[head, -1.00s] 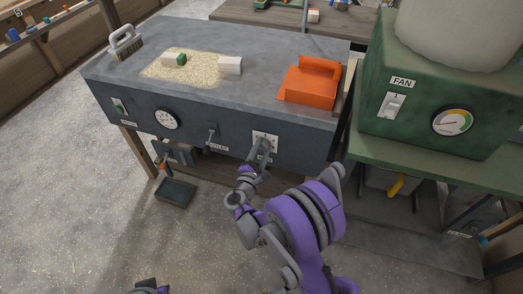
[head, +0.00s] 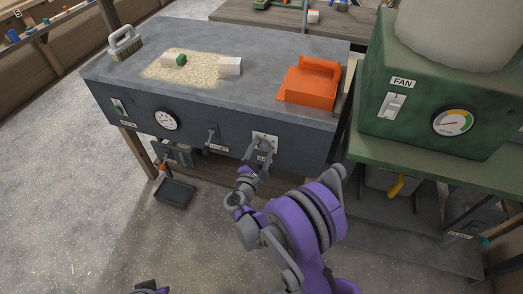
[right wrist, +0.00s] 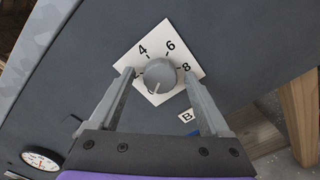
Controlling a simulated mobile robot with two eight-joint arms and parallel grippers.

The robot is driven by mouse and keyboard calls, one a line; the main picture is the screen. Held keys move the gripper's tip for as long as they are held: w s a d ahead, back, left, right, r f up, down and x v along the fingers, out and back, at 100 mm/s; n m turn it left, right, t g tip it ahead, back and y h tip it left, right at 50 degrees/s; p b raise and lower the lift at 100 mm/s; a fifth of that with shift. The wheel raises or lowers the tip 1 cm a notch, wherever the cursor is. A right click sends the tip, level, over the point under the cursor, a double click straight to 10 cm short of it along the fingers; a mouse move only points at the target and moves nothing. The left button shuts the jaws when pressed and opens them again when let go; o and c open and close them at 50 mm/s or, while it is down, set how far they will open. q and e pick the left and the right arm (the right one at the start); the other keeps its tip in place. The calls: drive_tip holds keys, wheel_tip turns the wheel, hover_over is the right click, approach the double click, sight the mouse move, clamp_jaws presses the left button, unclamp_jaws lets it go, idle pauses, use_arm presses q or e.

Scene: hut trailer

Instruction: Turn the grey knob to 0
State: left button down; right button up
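The round grey knob (right wrist: 160,74) sits on a square white plate with 4, 6 and 8 showing. My right gripper (right wrist: 159,73) is open, one finger on each side of the knob, with visible gaps. In the head view the right gripper (head: 259,149) is at the front panel of the grey bench and largely hides the knob; part of the white plate (head: 266,136) shows above it. My left gripper does not show clearly.
The front panel also has a gauge (head: 166,120), a small lever (head: 212,134) and a switch (head: 118,106). An orange object (head: 310,82) lies on the bench top. A green fan unit (head: 440,110) stands at the right. A dark tray (head: 174,193) lies on the floor.

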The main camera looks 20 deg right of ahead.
drive_tip(key=p+v, duration=0.1)
drive_tip(key=v, duration=0.9)
drive_tip(key=shift+s+a, duration=0.25)
drive_tip(key=shift+s, duration=0.05)
